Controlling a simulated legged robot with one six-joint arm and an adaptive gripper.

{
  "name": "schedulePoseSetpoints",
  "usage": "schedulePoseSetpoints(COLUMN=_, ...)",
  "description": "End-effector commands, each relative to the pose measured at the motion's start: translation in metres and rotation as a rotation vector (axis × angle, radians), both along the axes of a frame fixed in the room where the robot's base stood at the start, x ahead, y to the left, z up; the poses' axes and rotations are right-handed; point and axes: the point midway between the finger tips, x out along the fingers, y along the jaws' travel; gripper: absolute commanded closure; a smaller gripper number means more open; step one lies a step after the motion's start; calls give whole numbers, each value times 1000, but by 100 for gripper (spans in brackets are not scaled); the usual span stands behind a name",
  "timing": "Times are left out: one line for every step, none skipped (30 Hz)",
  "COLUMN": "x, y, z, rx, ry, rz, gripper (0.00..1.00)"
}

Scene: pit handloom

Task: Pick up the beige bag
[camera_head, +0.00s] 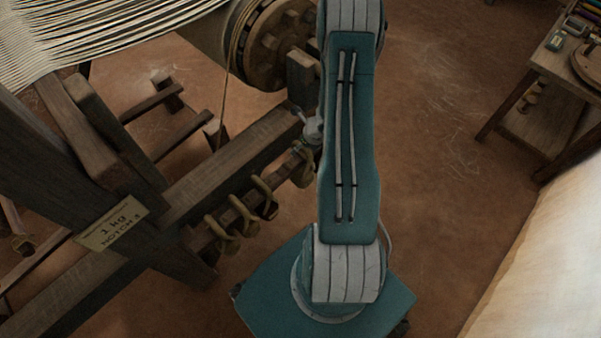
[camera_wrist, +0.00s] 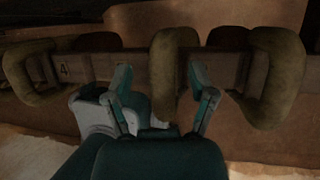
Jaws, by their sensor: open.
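Several beige-olive, loop-shaped bags hang around a wooden rail, and one bag (camera_head: 243,216) shows among them in the head view. In the wrist view a middle bag (camera_wrist: 163,62) hangs over the rail, with a left bag (camera_wrist: 18,72) and a right bag (camera_wrist: 281,75) on either side. They look alike, so I cannot tell which one is named. My gripper (camera_wrist: 159,74) is open, one finger on each side of the middle bag in the picture. I see no clear contact, and the depth between them is unclear.
The rail (camera_wrist: 90,67) bears a "4" mark. A tag (camera_head: 110,224) on the loom post reads "1 kg NOTCH 4". Loom beams and a round wooden beam end (camera_head: 270,45) crowd the left. A table (camera_head: 560,65) stands at right; the floor between is clear.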

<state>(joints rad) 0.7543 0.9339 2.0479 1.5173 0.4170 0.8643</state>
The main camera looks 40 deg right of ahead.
Motion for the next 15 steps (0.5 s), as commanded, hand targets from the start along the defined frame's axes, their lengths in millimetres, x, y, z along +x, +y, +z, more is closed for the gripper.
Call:
schedulePoseSetpoints(x=1, y=0, z=-2, rx=0, ry=0, rz=-1, gripper=28)
schedulePoseSetpoints(x=1, y=0, z=-2, rx=0, ry=0, rz=-1, gripper=28)
schedulePoseSetpoints(x=1, y=0, z=-2, rx=0, ry=0, rz=-1, gripper=28)
schedulePoseSetpoints(x=1, y=0, z=-2, rx=0, ry=0, rz=-1, gripper=28)
schedulePoseSetpoints(x=1, y=0, z=-2, rx=0, ry=0, rz=-1, gripper=28)
schedulePoseSetpoints(x=1, y=0, z=-2, rx=0, ry=0, rz=-1, gripper=28)
schedulePoseSetpoints(x=1, y=0, z=-2, rx=0, ry=0, rz=-1, gripper=32)
schedulePoseSetpoints(x=1, y=0, z=-2, rx=0, ry=0, rz=-1, gripper=46)
schedulePoseSetpoints(x=0, y=0, z=-1, rx=0, ry=0, rz=-1, gripper=63)
schedulePoseSetpoints(x=0, y=0, z=-1, rx=0, ry=0, rz=-1, gripper=77)
schedulePoseSetpoints(x=0, y=0, z=-1, rx=0, ry=0, rz=-1, gripper=90)
schedulePoseSetpoints(x=0, y=0, z=-1, rx=0, ry=0, rz=-1, gripper=100)
schedulePoseSetpoints(x=0, y=0, z=-1, rx=0, ry=0, rz=0, gripper=100)
schedulePoseSetpoints(x=0, y=0, z=-1, rx=0, ry=0, rz=-1, gripper=100)
schedulePoseSetpoints(x=0, y=0, z=-1, rx=-1, ry=0, rz=-1, gripper=100)
